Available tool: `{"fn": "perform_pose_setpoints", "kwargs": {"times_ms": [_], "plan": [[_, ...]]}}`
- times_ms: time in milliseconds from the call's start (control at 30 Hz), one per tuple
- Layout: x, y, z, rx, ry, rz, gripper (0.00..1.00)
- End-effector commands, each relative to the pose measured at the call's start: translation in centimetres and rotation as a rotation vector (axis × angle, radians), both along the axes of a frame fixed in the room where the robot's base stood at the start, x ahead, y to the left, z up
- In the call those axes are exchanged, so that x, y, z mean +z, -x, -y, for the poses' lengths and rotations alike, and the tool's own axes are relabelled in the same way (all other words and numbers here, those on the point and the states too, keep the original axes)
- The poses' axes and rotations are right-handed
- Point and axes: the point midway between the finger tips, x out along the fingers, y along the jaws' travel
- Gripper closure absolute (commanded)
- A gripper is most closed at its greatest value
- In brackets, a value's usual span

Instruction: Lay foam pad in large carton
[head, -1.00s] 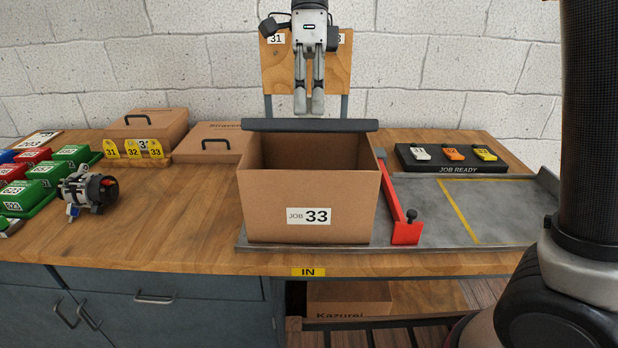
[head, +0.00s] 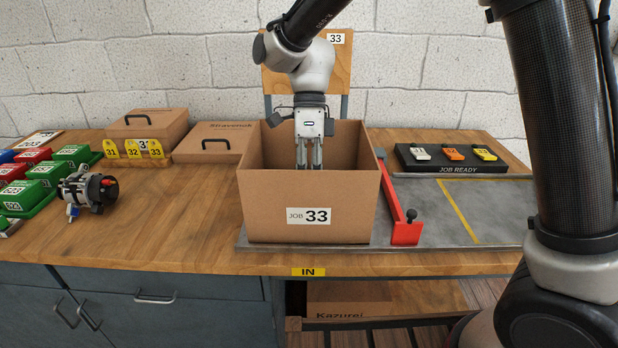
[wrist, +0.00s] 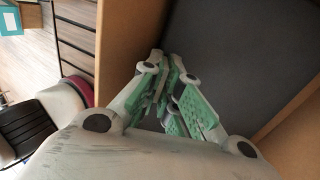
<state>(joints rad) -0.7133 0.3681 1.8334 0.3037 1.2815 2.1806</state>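The large carton (head: 262,198), marked JOB 33, stands open on the bench. My gripper (head: 309,166) points straight down into it, and its fingertips are inside, below the rim. The dark grey foam pad (wrist: 235,55) shows in the wrist view as a flat sheet between the carton walls, right at my fingers (wrist: 180,70). The fingers are close together with a narrow gap and appear shut on the pad, though the grip point is hidden between them. In the head view the carton's front wall hides the pad, so its height above the floor cannot be told.
A red bar (head: 399,203) with a black knob lies right of the carton on the grey tray (head: 480,215). Behind is the JOB READY holder (head: 458,168). Closed cartons (head: 210,142), an alternator (head: 88,192) and green bins (head: 48,172) sit left.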

Motion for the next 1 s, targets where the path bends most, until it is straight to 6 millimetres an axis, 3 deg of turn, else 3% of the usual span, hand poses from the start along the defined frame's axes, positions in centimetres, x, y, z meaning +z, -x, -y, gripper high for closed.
{"fn": "perform_pose_setpoints", "kwargs": {"times_ms": [200,300,667,767,1000], "plan": [[-0.2,0.0,0.0,0.000,0.000,-0.001,1.00],[-0.2,0.0,0.0,0.000,0.000,0.000,0.86],[0.3,-0.1,0.0,0.000,-0.001,0.001,0.86],[1.5,-0.7,0.0,0.000,-0.003,0.002,0.86],[6.4,-3.0,0.1,-0.001,-0.002,0.003,0.86]]}}
